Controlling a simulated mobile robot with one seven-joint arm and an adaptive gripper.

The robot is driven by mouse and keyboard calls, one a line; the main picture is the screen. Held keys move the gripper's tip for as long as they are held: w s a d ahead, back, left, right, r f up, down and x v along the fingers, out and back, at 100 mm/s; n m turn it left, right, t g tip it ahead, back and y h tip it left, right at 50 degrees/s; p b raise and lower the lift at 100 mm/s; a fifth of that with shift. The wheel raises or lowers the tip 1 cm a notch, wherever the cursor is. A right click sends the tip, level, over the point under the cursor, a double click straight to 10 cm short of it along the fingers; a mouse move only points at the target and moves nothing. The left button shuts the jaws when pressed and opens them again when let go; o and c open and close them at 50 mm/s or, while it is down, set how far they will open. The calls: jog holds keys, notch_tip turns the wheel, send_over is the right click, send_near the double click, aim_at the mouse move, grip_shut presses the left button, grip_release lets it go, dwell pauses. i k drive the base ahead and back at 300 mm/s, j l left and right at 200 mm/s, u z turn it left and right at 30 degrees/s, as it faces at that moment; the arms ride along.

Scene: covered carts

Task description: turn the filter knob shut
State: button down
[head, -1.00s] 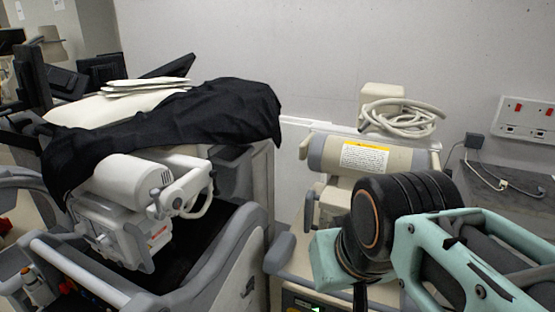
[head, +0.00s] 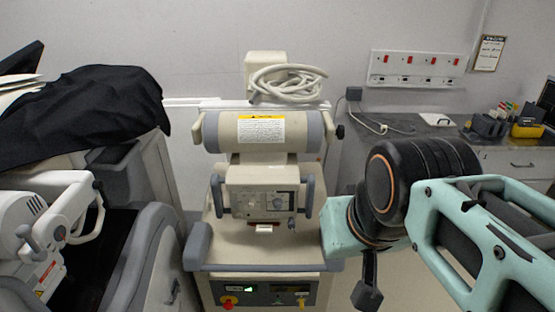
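The beige X-ray style unit on the middle cart has a control box (head: 262,199) with a dial (head: 279,202) and a small dark knob (head: 291,223) at its lower right. A black knob (head: 340,131) sits at the right end of the horizontal cylinder (head: 262,131) above. I cannot tell which of these is the filter knob, nor how it is turned. My teal and black arm reaches in from the right, apart from the control box in the picture. A dark piece, perhaps part of my gripper (head: 367,285), hangs below the arm; its fingers cannot be made out.
A cart with a black cloth (head: 85,115) over it and a white machine head (head: 45,235) stands at the left. The middle cart's front panel has a red knob (head: 228,302). A grey counter (head: 425,128) with small items runs along the right wall.

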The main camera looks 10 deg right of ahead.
aim_at(290, 224)
jog(key=i+l+u, duration=0.2)
jog(key=l, duration=0.15)
jog(key=j+z, duration=0.4)
jog(key=j, duration=0.25)
jog(key=k+l+u, duration=0.25)
jog(key=k+l, duration=0.25)
jog(key=l, duration=0.2)
jog(key=k+l+u, duration=0.25)
jog(key=k+l, duration=0.3)
jog(key=i+l+u, duration=0.2)
jog(key=i+l, duration=0.25)
jog(key=i, duration=0.3)
jog(key=i+l+u, duration=0.25)
jog(key=i+l, duration=0.3)
jog(key=i, duration=0.15)
